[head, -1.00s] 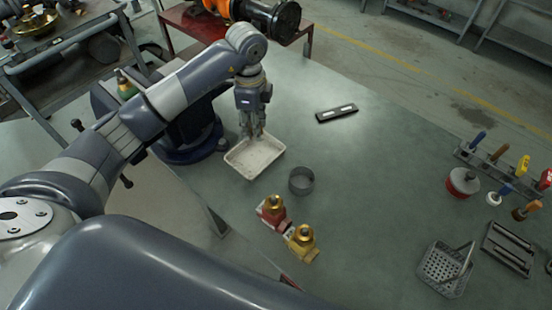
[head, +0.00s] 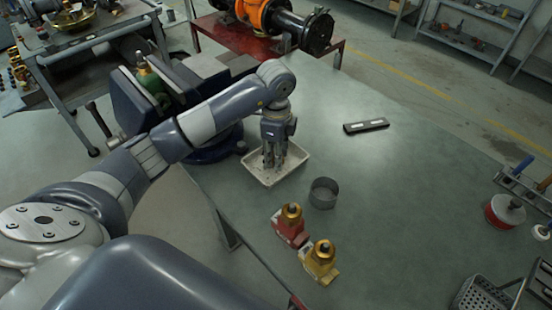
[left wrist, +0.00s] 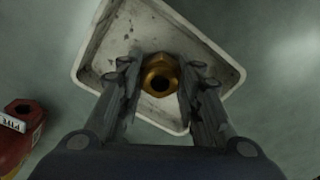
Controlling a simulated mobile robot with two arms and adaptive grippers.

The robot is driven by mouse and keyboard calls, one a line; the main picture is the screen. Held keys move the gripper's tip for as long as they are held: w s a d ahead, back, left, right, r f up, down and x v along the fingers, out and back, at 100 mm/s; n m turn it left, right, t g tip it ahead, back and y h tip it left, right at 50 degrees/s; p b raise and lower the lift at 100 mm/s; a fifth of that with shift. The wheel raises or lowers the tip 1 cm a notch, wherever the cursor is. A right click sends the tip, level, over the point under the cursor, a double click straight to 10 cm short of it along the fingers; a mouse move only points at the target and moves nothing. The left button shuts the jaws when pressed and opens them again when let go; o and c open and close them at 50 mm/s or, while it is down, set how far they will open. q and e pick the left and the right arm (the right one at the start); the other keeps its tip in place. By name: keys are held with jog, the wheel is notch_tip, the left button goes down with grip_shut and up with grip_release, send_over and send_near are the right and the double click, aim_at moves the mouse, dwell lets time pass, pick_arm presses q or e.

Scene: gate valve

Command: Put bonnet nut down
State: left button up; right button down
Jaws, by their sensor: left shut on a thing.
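The bonnet nut (left wrist: 160,77) is a brass hex ring with a dark bore. In the left wrist view it sits between the two fingers of my left gripper (left wrist: 160,88), which is shut on it. In the head view my left gripper (head: 274,164) points down into a white tray (head: 289,174), and its fingers hide the nut there. The tray also shows in the left wrist view (left wrist: 100,38), behind the nut. I cannot tell whether the nut touches the tray floor. My right gripper is not in view.
A grey round cup (head: 323,193) stands just right of the tray. A red valve body (head: 290,228) and a yellow one (head: 320,262), with brass tops, stand nearer. A dark flat bar (head: 366,126) lies farther back.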

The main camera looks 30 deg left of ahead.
pick_arm(q)
jog(key=shift+f, duration=0.1)
jog(key=o, duration=1.1)
jog(key=shift+o, duration=0.2)
jog(key=shift+r+p, duration=0.75)
jog(key=shift+r, duration=0.05)
notch_tip(320, 180, up, 11)
jog(key=p, duration=0.8)
jog(key=shift+p, duration=0.35)
